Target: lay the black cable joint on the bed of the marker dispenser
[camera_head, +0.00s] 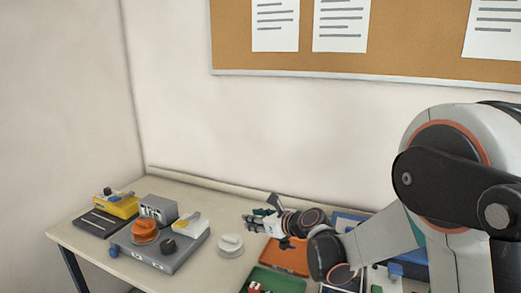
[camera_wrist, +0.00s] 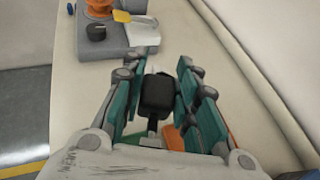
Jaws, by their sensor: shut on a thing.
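My gripper (camera_head: 257,221) is above the table, right of the grey machine. In the wrist view my gripper (camera_wrist: 160,68) has its teal fingers on either side of the black cable joint (camera_wrist: 157,94), shut on it. The joint is too small to make out in the head view. The grey machine (camera_head: 172,258) carries an orange reel (camera_head: 145,230), a black knob and a pale plate with a yellow part (camera_head: 187,221). It looks like the marker dispenser, though no label is readable. Its pale plate also shows in the wrist view (camera_wrist: 144,34), ahead of the fingers and apart from the joint.
A yellow tool on a dark base (camera_head: 93,223) stands at the far left. A white round object (camera_head: 230,244) sits between the machine and an orange tray (camera_head: 284,259). A green tray (camera_head: 282,277) is in front. The wall runs close behind the table.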

